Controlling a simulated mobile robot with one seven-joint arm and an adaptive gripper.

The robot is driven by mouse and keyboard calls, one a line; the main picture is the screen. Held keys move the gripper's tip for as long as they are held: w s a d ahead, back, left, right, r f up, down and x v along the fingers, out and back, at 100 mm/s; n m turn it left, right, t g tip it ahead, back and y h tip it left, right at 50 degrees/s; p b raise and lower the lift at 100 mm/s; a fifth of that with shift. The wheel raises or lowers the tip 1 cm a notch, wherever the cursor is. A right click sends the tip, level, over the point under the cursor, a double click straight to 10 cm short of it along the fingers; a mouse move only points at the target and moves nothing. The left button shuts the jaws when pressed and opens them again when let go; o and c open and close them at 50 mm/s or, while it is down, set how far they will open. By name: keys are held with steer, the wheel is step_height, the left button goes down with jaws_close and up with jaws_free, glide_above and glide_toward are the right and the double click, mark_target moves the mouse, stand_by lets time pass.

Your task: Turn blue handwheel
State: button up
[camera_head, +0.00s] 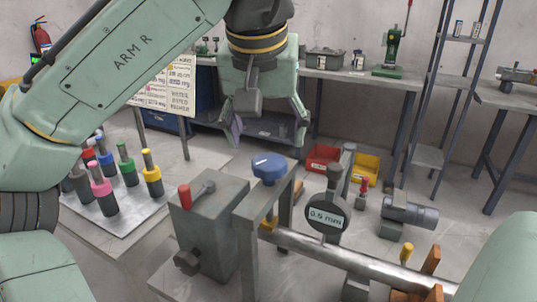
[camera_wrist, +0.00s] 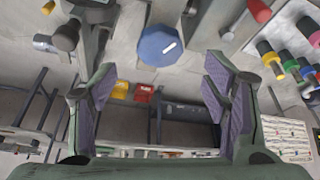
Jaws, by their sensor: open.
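The blue handwheel (camera_head: 269,168) is a faceted knob with a small white mark on top. It sits on the grey frame of the auger positioner (camera_head: 245,215), beside a grey block with a red-tipped lever. In the wrist view the handwheel (camera_wrist: 162,46) is at top centre, beyond the gap between my fingers. My gripper (camera_head: 267,130) hangs above and behind the handwheel in the head view, pointing down. Its purple-padded fingers (camera_wrist: 168,95) are wide apart and empty, not touching the handwheel.
A round gauge reading "0.5 mm" (camera_head: 327,214) stands right of the handwheel, above a metal shaft (camera_head: 340,255). Several coloured-collar tools stand on a plate (camera_head: 115,220) at left. Red (camera_head: 322,158) and yellow (camera_head: 366,167) bins lie behind. Shelves and a workbench line the wall.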

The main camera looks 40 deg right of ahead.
mark_target(270, 160)
steer(key=x, duration=0.7)
steer(key=shift+p, duration=0.3)
steer(key=shift+c, duration=0.6)
steer(key=c, duration=1)
steer(key=shift+r, duration=0.1)
steer(key=shift+c, duration=0.2)
steer(key=shift+m, duration=0.4)
